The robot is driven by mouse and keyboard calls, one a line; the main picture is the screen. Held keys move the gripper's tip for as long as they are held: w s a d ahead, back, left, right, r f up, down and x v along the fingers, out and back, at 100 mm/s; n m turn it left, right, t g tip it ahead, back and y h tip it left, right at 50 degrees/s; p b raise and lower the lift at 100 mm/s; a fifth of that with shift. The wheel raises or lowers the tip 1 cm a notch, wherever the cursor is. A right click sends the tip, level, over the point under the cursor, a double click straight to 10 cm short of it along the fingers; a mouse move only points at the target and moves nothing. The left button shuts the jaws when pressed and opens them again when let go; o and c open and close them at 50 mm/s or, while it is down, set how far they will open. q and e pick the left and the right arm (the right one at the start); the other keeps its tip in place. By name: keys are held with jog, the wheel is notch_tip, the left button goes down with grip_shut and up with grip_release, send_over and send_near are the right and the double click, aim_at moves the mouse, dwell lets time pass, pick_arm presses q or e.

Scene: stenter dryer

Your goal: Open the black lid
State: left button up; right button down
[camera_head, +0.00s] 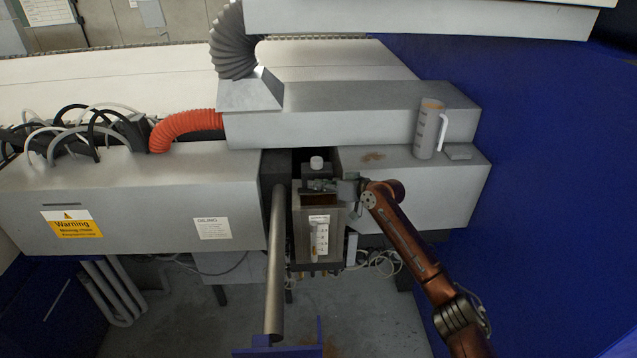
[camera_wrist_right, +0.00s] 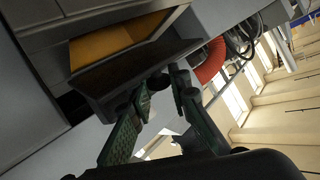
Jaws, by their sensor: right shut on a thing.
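The black lid (camera_head: 316,171) is at the top of a grey metal box (camera_head: 303,232) in the middle of the head view. The box's top shows an opening with a brown inside, so the lid stands at least partly raised. My right gripper (camera_head: 325,185) reaches in from the right, over the box's back edge, and is shut on the lid. In the right wrist view, the fingertips (camera_wrist_right: 167,78) meet the edge of the dark lid (camera_wrist_right: 125,80), beside the orange-brown opening (camera_wrist_right: 115,40). The exact contact is partly hidden. My left gripper is not in view.
A measuring jug (camera_head: 430,128) stands on the grey housing at right. A metal cylinder (camera_head: 275,265) runs close along the box's left side. An orange hose (camera_head: 185,128) lies farther left.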

jog(key=shift+w+r+m+g+p, duration=0.45)
jog(key=shift+w+m+g+p, duration=0.05)
jog(key=shift+g+p, duration=0.15)
